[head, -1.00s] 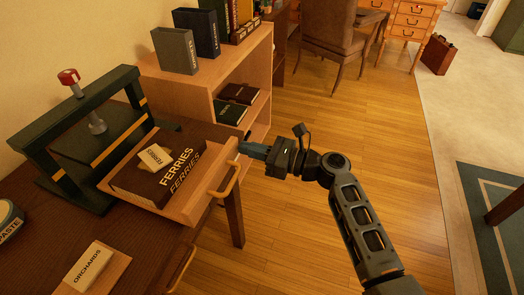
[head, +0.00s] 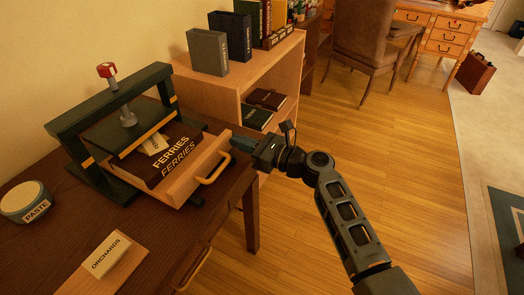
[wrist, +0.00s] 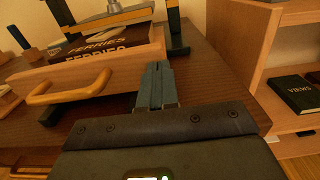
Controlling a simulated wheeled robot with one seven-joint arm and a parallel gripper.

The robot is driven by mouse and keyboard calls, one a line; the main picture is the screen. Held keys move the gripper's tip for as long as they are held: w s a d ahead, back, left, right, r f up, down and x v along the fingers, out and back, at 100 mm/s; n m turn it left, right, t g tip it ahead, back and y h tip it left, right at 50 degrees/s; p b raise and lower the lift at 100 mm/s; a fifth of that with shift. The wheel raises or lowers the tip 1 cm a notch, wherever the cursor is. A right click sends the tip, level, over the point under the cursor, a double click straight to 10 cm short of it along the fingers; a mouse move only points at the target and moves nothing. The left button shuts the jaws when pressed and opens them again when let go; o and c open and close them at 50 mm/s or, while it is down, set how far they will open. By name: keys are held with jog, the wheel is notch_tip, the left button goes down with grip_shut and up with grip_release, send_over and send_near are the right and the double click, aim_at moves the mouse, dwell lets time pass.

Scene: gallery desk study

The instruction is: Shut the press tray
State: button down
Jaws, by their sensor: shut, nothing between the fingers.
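The press tray (head: 183,190) is a light wooden tray with a looped handle (head: 214,172) on its front. It sits partly inside the dark green book press (head: 68,130). A dark book marked FERRIES (head: 180,152) lies in it with a small label card (head: 156,143) on top, its back part under the press plate. My gripper (head: 238,141) is shut and empty at the right end of the tray's front panel. In the wrist view, the closed fingers (wrist: 157,68) point at the tray front's right end, right of the handle (wrist: 70,90); I cannot tell whether they touch.
The dark desk (head: 60,240) holds a paste tin (head: 25,201) and an ORCHARDS block (head: 108,255) on a wooden board. A low bookshelf (head: 245,90) stands close behind my gripper. Open wooden floor (head: 390,190) lies to the right.

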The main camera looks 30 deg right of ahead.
aim_at(210, 136)
jog(key=b+x, duration=0.2)
jog(key=x, duration=0.7)
jog(key=shift+a, duration=0.1)
jog(key=shift+w+a, duration=0.1)
jog(key=shift+w, duration=0.15)
jog(key=shift+w+a+r, duration=0.15)
jog(key=shift+r, duration=0.1)
